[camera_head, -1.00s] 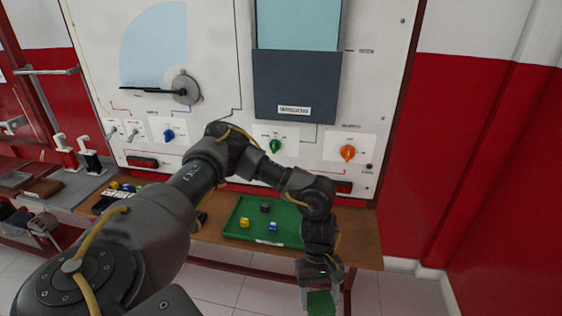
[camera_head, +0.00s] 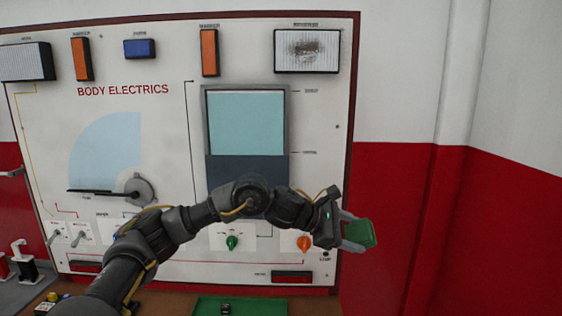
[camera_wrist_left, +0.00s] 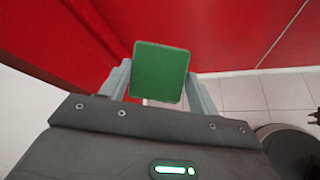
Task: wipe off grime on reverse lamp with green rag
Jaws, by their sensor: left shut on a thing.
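The reverse lamp (camera_head: 322,50) is a white ribbed rectangle at the top right of the Body Electrics board, with a dark brown grime smudge (camera_head: 306,47) on its middle. My left gripper (camera_head: 352,230) is shut on the green rag (camera_head: 361,233), right of the board's lower right edge and well below the lamp in the head view. In the left wrist view the rag (camera_wrist_left: 160,72) is a flat green block between the two grey fingers. My right gripper is not in view.
The upright board (camera_head: 150,150) carries orange marker lamps (camera_head: 209,52), a blue lamp (camera_head: 139,48), a window panel (camera_head: 245,122) and an orange knob (camera_head: 304,243). A green tray (camera_head: 262,305) lies below. The red and white wall (camera_head: 400,200) at right is bare.

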